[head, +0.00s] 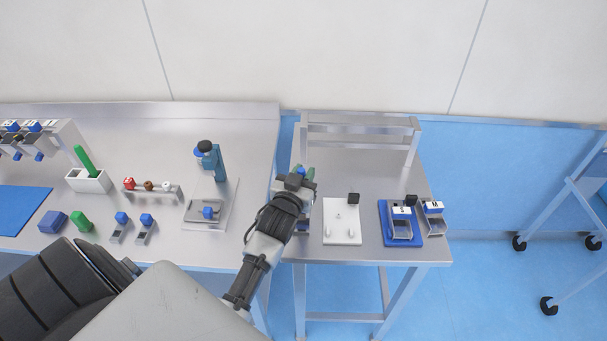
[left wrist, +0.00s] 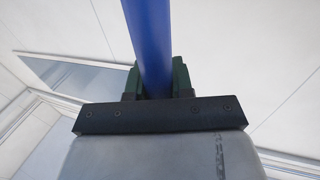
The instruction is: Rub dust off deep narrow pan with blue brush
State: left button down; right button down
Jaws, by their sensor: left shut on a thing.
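My left gripper (head: 298,180) is over the left side of the right-hand steel table. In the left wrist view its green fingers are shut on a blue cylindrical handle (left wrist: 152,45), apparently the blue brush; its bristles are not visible. A small metal pan (head: 401,230) with a blue-and-white top sits on a blue board (head: 388,238) to the right of the gripper. Another similar metal pan (head: 435,226) stands right beside it. I cannot tell for sure which one is the deep narrow pan, and dust is too small to make out. My right gripper is not in view.
A white board (head: 342,232) with a black knob lies between gripper and blue board. A raised steel shelf (head: 360,126) spans the table's back. On the left table (head: 240,130) are a blue-topped press (head: 213,160), a green-handled tool (head: 84,158) in a white holder, and small pans.

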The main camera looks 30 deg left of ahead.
pick_arm(q)
notch_tip(320, 180, up, 9)
jog(key=p, duration=0.5)
jog(key=shift+r+p, duration=0.15)
jog(key=shift+p, duration=0.25)
dwell(0.4)
